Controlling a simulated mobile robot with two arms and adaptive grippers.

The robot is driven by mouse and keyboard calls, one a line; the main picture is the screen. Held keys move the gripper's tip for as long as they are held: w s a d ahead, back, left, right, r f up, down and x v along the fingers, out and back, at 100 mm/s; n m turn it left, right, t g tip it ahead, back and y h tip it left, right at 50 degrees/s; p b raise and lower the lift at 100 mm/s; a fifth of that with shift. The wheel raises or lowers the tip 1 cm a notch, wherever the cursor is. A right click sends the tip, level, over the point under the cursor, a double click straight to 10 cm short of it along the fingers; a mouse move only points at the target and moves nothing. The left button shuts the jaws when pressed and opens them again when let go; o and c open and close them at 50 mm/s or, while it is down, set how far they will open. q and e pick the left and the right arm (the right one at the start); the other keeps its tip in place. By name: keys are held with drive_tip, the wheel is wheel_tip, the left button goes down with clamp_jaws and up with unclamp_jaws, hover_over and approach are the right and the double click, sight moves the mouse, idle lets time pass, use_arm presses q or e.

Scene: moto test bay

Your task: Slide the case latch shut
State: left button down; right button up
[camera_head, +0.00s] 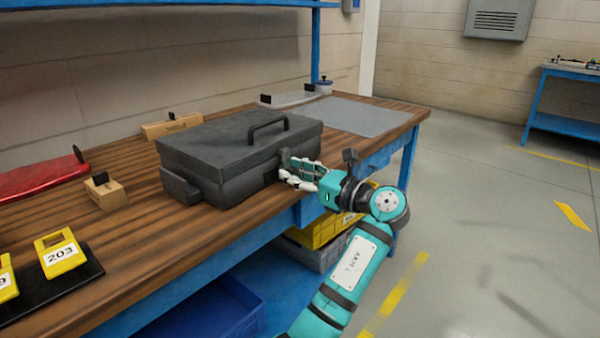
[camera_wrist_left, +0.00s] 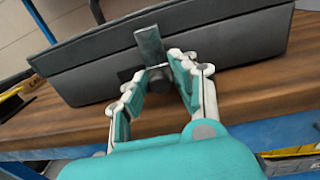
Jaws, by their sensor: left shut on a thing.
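The dark grey case (camera_head: 230,150) stands closed on the wooden bench, with a handle (camera_head: 268,128) on its lid. It also fills the top of the left wrist view (camera_wrist_left: 85,75). The case latch (camera_wrist_left: 150,45) shows there as a grey upright plate on the front of the case. My left gripper (camera_head: 290,174) is at the front of the case, near its right end. In the left wrist view its fingertips (camera_wrist_left: 160,68) are closed on the lower part of the latch, which they partly hide. My right gripper is in neither view.
The wooden bench (camera_head: 150,245) has a blue frame. A yellow 203 marker (camera_head: 61,252), a small wooden block (camera_head: 105,191) and a red tray (camera_head: 40,178) lie left of the case. A grey mat (camera_head: 360,117) lies to its right. Bins stand below the bench.

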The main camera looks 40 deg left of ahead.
use_arm(q)
drive_tip(key=shift+w, duration=0.1)
drive_tip(key=c, duration=1.2)
unclamp_jaws()
drive_tip(key=d, duration=1.2)
drive_tip(key=shift+f, duration=0.1)
